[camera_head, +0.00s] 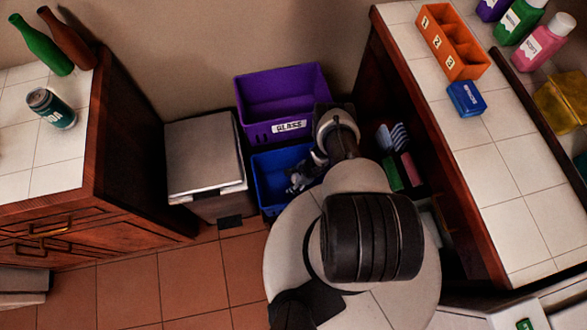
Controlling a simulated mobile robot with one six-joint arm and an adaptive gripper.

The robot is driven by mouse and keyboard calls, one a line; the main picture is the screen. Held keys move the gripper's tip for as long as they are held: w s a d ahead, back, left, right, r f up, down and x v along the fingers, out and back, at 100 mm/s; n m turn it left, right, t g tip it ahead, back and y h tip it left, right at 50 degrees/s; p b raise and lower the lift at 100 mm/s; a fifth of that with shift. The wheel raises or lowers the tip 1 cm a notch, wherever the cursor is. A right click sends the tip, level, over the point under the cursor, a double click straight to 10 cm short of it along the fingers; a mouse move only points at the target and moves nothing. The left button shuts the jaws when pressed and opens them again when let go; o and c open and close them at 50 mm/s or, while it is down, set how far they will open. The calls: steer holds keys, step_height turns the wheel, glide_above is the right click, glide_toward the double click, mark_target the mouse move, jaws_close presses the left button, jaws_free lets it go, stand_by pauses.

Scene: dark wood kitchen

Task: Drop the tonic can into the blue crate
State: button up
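The can (51,109) is teal and dark with a grey metal top and pale lettering only partly readable. It lies or leans on the tiled counter at the left. The blue crate (265,172) stands on the floor in the middle, in front of a purple crate. My gripper (297,184) is over or inside the blue crate, far to the right of the can. Its fingers are small and dark, so I cannot tell whether they are open. My arm hides the crate's right part, and its contents cannot be made out.
A purple crate (257,113) labelled GLASS stands behind the blue one. A lidded bin (203,158) stands between it and the left counter (52,178). Green (43,46) and brown (67,40) bottles are near the can. The right counter (497,181) holds an orange divided box (452,42).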

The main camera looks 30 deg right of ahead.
steer(key=shift+o, duration=0.9)
steer(key=p+v, duration=0.7)
steer(key=v, duration=0.5)
steer(key=shift+a, duration=0.1)
